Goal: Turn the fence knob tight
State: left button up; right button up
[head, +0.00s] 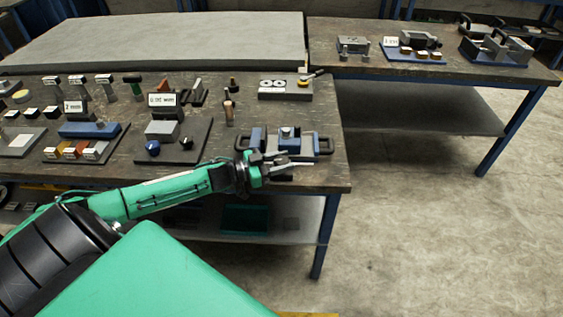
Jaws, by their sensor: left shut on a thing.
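A fixture with blue and grey blocks (257,138) and black side handles stands near the right front corner of the left table. My left gripper (305,165) is at the front side of this fixture, its arm coming in from the left. Its jaws are shut on a small part there, which seems to be the fence knob. The fingers hide most of that part, so its turn cannot be seen. My right gripper is not in view.
The left table (315,112) holds several fixtures, labelled blocks and small tools left of and behind my gripper. A grey plate with a yellow knob (303,84) lies behind the fixture. A second table (463,72) stands at the back right. Open floor (430,230) lies to the right.

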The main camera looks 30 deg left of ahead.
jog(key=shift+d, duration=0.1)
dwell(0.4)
pick_arm(q)
jog(key=o, duration=1)
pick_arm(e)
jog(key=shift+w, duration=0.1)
pick_arm(q)
jog(key=shift+s, duration=0.1)
jog(key=v, duration=1.3)
jog(key=shift+s+a+b, duration=0.1)
jog(key=shift+a+b, duration=0.25)
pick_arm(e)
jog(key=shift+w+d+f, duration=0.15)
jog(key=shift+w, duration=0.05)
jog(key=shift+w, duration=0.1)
